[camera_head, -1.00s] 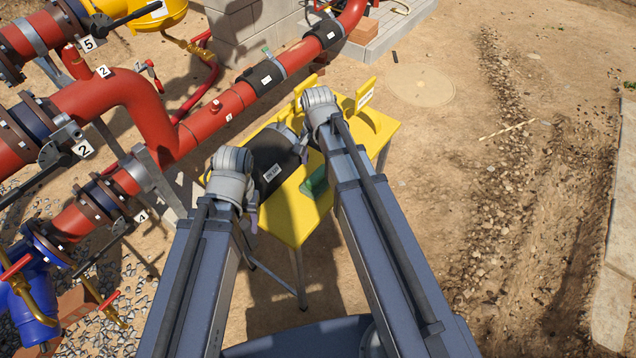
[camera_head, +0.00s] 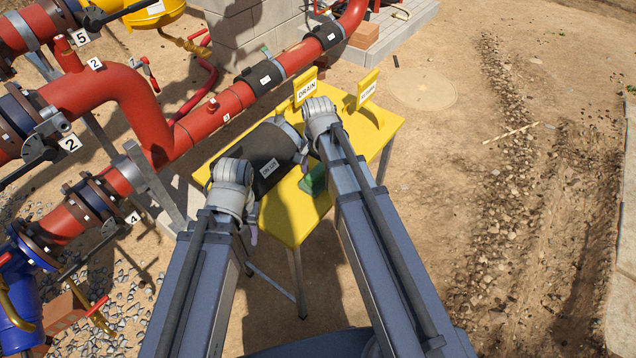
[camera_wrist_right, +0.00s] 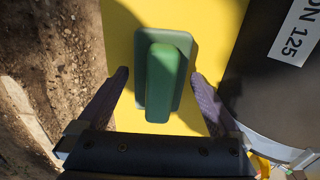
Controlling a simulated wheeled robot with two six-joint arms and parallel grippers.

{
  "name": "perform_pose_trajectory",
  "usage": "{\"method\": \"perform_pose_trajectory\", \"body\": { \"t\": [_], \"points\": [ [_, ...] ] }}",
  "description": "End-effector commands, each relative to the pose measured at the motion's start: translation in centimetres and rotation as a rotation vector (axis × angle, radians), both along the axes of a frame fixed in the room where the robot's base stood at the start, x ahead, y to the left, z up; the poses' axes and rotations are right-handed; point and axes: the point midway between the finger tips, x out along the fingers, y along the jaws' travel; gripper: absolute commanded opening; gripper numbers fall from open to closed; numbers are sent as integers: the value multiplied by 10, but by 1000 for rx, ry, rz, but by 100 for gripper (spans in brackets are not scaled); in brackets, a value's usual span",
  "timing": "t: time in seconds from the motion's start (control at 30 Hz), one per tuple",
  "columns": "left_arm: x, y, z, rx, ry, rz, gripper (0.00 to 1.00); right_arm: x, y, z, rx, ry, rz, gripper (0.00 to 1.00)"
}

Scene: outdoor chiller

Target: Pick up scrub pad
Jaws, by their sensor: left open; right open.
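The green scrub pad (camera_head: 314,181), with a raised grip block on top, lies on the yellow table (camera_head: 289,222). In the head view my right forearm partly covers it. In the right wrist view the pad (camera_wrist_right: 160,85) lies upright in the picture, between the purple fingers of my right gripper (camera_wrist_right: 160,76). The fingers are open, one on each side with yellow table showing between, and do not visibly touch it. My left gripper (camera_head: 252,228) is open beside the table's left edge, its fingers mostly hidden by its wrist.
A black cylinder (camera_head: 270,150) labelled DN 125 lies on the table, close to the pad. Yellow stands with a DRAIN sign (camera_head: 306,88) and another sign (camera_head: 368,88) rise at the far edge. Red pipes (camera_head: 130,100) run along the left. Open dirt lies to the right.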

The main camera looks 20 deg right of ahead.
Motion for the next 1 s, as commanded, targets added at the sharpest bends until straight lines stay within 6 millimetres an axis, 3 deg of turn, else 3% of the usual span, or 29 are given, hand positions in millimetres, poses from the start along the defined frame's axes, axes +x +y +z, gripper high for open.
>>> {"method": "perform_pose_trajectory", "body": {
  "t": [0.23, 0.9, 1.0],
  "points": [
    [0, 0, 0, 0, 0, 0, 49, 0, 0, 0, 0, 0, 0, 98],
    [0, 0, 0, 0, 0, 0, 49, 0, 0, 0, 0, 0, 0, 22],
    [0, 0, 0, 0, 0, 0, 49, 0, 0, 0, 0, 0, 0, 22]
  ]
}}
